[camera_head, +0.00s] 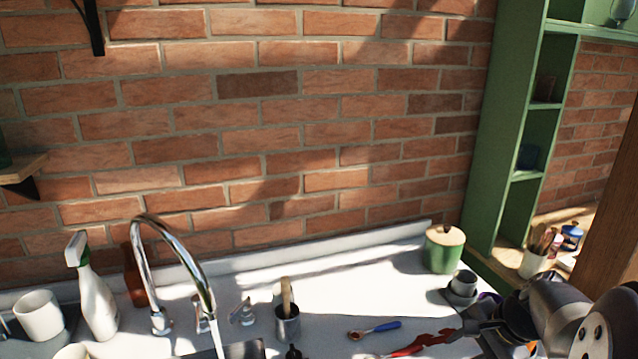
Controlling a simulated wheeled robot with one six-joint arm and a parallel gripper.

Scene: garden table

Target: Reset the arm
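My arm reaches in from the lower right corner, with its grey and black links in front of the counter's right end. My gripper (468,331) is the dark part at the arm's left end, low over the white counter (345,283). Its fingers are small, partly cut by the bottom edge and hard to make out, so I cannot tell whether they are open or shut. A red tool (420,345) lies just left of the gripper. I cannot tell whether they touch.
A green pot with a wooden lid (444,250) and a grey cup (463,284) stand close behind my gripper. A blue-handled tool (375,330) lies left of it. A chrome faucet (152,280) and spray bottle (95,295) stand left. Green shelves (490,150) rise right.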

